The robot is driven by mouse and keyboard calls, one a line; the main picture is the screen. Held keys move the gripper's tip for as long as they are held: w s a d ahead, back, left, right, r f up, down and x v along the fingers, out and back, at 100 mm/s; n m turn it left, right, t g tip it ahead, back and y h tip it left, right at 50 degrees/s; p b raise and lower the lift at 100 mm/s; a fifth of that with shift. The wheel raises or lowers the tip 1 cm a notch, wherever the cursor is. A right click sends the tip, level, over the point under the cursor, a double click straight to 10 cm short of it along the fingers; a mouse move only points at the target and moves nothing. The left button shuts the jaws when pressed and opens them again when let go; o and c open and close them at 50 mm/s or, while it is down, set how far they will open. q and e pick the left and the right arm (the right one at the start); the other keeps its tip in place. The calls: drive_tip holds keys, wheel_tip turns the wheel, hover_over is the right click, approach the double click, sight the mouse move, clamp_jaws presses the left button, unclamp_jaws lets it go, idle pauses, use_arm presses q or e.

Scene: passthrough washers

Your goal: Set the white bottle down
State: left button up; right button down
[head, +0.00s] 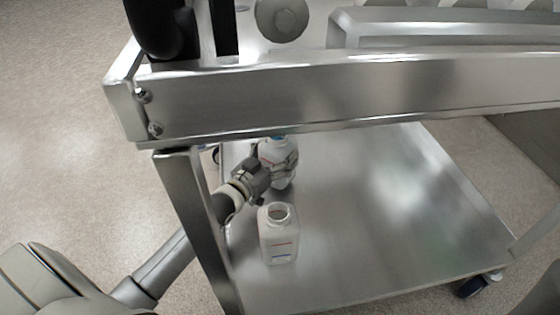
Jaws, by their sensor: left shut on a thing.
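A white bottle (275,150) with a bit of blue at its top is in my left gripper (284,167), under the cart's upper frame. The gripper's dark fingers are shut around the bottle's side, and the bottle looks upright. The upper frame's edge cuts across its top. I cannot tell whether its base touches the lower shelf (370,215). A second white bottle (279,240), open at the top with red and blue marks, stands upright on the shelf, nearer than the held one. My right gripper is not in view.
The cart's thick metal rail (330,95) runs above the shelf, and a metal leg (195,220) stands left of the bottles, close to my left arm. The shelf is clear to the right. A grey round thing (283,18) is on top.

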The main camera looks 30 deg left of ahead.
use_arm(q)
wheel_tip(320, 180, down, 2)
drive_tip(key=shift+b, duration=1)
drive_tip(key=shift+r, duration=0.1)
drive_tip(key=o, duration=1.2)
drive_tip(key=shift+f, duration=0.35)
drive_tip(key=o, duration=0.4)
